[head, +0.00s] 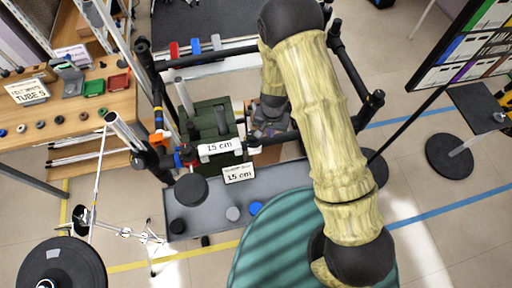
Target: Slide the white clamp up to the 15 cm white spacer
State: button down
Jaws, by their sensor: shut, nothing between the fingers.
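My gripper (268,126) hangs below my arm, right of the upper card. It is shut and empty, with its fingertips small and hard to make out.
A dark green box (210,118) stands behind the cards, among black frame bars. A grey bench (190,222) holds dark, grey and blue discs. A wooden table (60,125) with trays is at left. A green round surface (270,250) is in front.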

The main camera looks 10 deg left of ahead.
jog(key=shift+s+a+p, duration=0.25)
jog(key=shift+s+a, duration=0.2)
jog(key=shift+a, duration=0.5)
jog(key=shift+s+a+p, duration=0.2)
jog(key=shift+s+a, duration=0.2)
jog(key=shift+a, duration=0.5)
jog(key=shift+s+a+p, duration=0.25)
jog(key=shift+s+a, duration=0.2)
jog(key=shift+a, duration=0.5)
dwell(1.3)
jog(key=shift+w+d, duration=0.1)
jog(key=shift+d, duration=0.1)
jog(key=shift+w+d+b, duration=0.15)
jog(key=shift+w+d, duration=0.15)
jog(key=shift+d, duration=0.35)
jog(key=shift+w+d+b, duration=0.15)
jog(key=shift+w+d, duration=0.1)
jog(key=shift+d, duration=0.35)
notch_tip(320, 180, up, 8)
jog(key=p, duration=0.6)
dwell(0.3)
